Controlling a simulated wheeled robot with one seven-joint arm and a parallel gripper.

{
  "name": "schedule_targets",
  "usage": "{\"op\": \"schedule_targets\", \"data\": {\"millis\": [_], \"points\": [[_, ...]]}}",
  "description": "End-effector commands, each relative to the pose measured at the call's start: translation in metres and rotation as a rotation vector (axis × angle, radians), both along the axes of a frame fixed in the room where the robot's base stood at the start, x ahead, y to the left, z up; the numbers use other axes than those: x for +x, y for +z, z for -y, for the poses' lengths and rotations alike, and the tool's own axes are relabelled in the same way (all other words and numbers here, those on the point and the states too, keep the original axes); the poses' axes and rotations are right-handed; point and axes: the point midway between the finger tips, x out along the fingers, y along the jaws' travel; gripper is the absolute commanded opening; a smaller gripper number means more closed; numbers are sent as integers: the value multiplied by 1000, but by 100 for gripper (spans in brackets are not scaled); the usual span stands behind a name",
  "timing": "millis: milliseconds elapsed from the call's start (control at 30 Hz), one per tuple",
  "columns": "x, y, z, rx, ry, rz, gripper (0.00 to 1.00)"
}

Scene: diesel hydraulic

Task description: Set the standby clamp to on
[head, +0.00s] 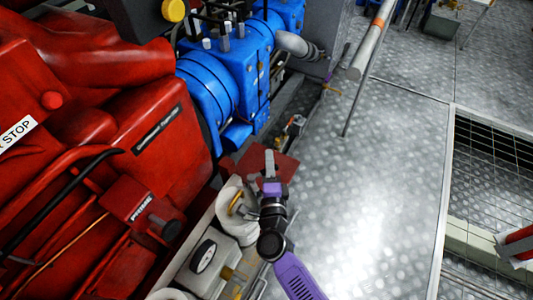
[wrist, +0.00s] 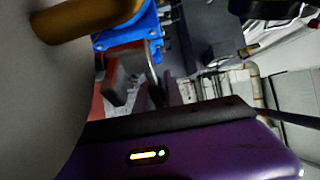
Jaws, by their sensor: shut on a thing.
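My gripper (head: 270,170) is at the end of my purple arm, over a dark red plate (head: 286,165) beside the blue machine. It appears shut on a thin grey lever (wrist: 151,82), which shows between the fingers in the wrist view; the contact is small and partly hidden. I cannot read any label marking the standby clamp or its on position. A pale cylinder with a brass handle (head: 237,205) is just left of my gripper. A brass bar (wrist: 85,18) shows large at the top left of the wrist view.
The red engine (head: 140,130) fills the left. The blue machine (head: 225,80) stands behind my gripper.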

Motion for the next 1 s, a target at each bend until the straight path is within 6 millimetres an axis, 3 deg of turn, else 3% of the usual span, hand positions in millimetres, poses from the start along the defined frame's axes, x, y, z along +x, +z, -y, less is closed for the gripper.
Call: {"op": "schedule_targets", "data": {"millis": [533,567,667,1000], "points": [[-3,-2,2,-2,-30,-3,0],[-3,-2,2,-2,-30,-3,17],[-3,-2,2,-2,-29,-2,35],[-4,0,2,-1,-29,-1,35]]}}
